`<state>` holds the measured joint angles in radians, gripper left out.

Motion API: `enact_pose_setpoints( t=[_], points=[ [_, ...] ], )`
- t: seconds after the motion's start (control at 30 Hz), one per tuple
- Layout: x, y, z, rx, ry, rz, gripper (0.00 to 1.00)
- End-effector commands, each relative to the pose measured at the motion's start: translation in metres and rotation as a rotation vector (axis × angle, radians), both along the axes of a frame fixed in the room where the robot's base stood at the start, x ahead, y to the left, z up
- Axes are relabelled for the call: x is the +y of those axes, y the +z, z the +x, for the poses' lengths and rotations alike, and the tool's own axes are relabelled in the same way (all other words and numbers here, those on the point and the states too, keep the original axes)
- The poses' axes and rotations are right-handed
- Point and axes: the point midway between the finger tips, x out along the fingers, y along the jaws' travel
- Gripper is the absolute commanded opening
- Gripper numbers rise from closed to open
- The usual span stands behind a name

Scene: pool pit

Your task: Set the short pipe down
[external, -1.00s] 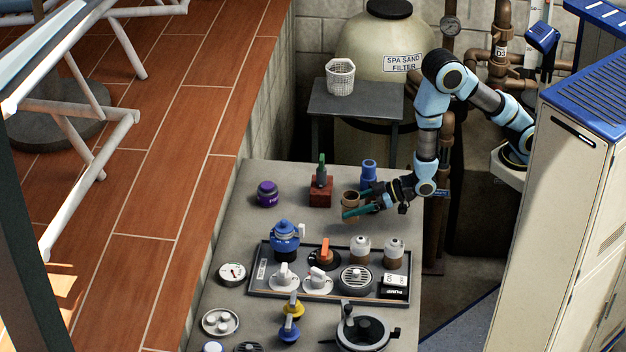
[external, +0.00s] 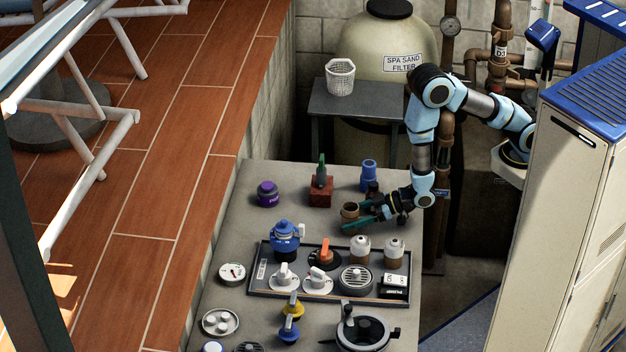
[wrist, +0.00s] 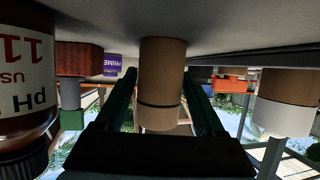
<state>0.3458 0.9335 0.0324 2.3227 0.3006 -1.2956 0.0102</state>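The short pipe (external: 349,211) is a small brown cylinder. It stands upright on the grey bench, left of the dark wrist of my arm. In the wrist view, which looks upside down, the short pipe (wrist: 161,75) meets the bench surface at the top of the picture. My gripper (external: 353,219) is low over the bench, its two green fingers on either side of the pipe. In the wrist view the fingers look spread, with narrow gaps beside the pipe, so they seem open around it.
A blue fitting (external: 369,175) and a red block (external: 320,192) stand behind the pipe, and a purple jar (external: 268,194) farther left. Bare bench lies left of the pipe.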

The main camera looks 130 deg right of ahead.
Motion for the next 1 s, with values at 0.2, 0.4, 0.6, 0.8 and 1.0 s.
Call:
enact_pose_setpoints(
  t=[0.2,0.4,0.6,0.8,1.0],
  points=[
    [0.000,0.000,0.000,0.000,0.000,0.000,0.91],
    [0.000,0.001,0.000,0.000,0.000,0.000,0.91],
    [0.010,0.006,-0.012,0.001,0.002,0.000,0.91],
    [0.028,0.019,-0.038,0.000,0.002,0.000,0.91],
    [0.040,0.030,-0.053,0.001,0.003,0.002,0.91]
  ],
)
